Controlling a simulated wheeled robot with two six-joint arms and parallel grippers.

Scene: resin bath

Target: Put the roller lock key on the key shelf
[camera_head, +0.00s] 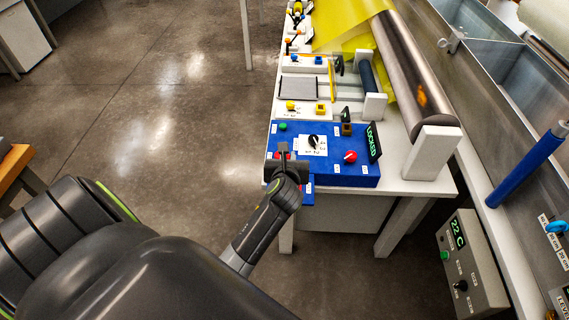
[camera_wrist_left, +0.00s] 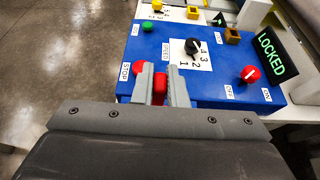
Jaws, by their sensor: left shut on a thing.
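My left gripper (camera_head: 284,160) is at the near left edge of the blue control box (camera_head: 352,172). In the left wrist view its two grey fingers (camera_wrist_left: 160,88) are closed on a red piece (camera_wrist_left: 160,84), apparently the roller lock key. The fingers hide most of it, and I cannot tell whether it is still in a lock. A sign on the box reads LOCKED (camera_head: 374,142). A small blue ledge (camera_head: 308,198) juts from the box's near side; I cannot tell whether it is the key shelf. My right gripper is out of view.
The box carries a black dial (camera_head: 313,141), a red knob (camera_head: 351,157), a green button (camera_head: 282,127) and a red button (camera_wrist_left: 137,67) beside my fingers. A metal roller (camera_head: 415,75) with yellow sheet stands behind. Open floor lies left.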

